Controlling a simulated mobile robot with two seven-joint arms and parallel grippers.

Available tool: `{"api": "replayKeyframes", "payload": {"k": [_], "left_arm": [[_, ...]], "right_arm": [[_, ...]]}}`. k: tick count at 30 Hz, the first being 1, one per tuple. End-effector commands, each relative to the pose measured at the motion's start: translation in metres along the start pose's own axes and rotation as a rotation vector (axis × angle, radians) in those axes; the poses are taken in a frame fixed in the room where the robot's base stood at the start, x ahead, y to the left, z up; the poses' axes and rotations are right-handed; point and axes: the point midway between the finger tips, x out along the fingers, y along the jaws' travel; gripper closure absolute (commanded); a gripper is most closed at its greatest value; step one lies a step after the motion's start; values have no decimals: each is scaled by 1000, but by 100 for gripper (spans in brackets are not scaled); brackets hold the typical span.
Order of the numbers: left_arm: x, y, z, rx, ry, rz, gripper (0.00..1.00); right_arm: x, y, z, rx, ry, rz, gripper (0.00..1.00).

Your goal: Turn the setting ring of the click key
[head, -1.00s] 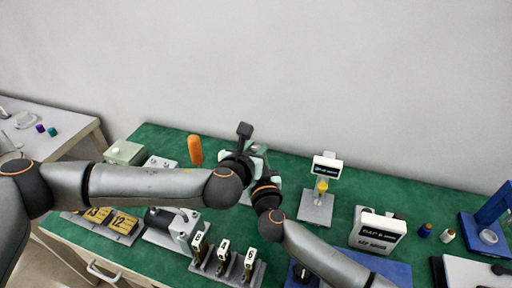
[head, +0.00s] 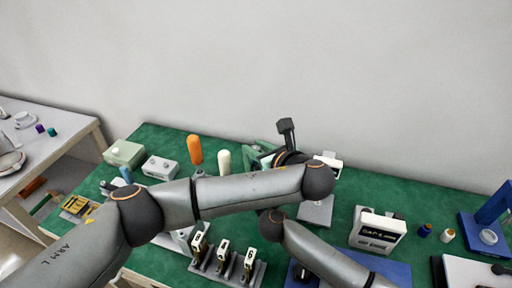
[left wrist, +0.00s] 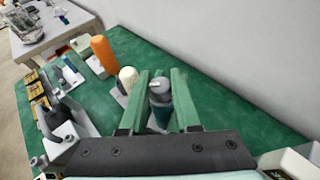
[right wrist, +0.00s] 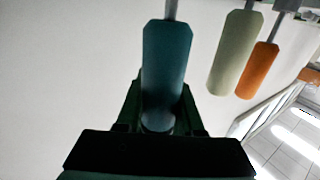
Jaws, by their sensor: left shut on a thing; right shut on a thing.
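The click key has a teal handle with a grey end part in the left wrist view (left wrist: 160,105). The teal handle also shows large in the right wrist view (right wrist: 166,62). My left gripper (left wrist: 160,84) has its green fingers on either side of the key's grey end part and is shut on it. My right gripper (right wrist: 160,108) is shut on the teal handle, its fingers on both sides. In the head view, my left arm hides the key and most of both grippers. I cannot make out any ring marks.
An orange handle (head: 195,150) and a cream handle (head: 224,161) stand upright beside the key. A grey numbered rack (head: 226,265) is in front.

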Motion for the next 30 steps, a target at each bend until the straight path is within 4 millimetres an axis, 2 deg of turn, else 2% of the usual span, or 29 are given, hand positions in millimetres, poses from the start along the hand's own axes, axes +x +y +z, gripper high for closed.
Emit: {"api": "replayKeyframes", "payload": {"k": [15,30], "left_arm": [[1,-1,1,-104,-2,261,100],[2,1,1,-137,-4,328,100]], "right_arm": [[-1,-1,1,-1,-1,-3,100],[-1,-2,1,1,-1,-3,100]]}}
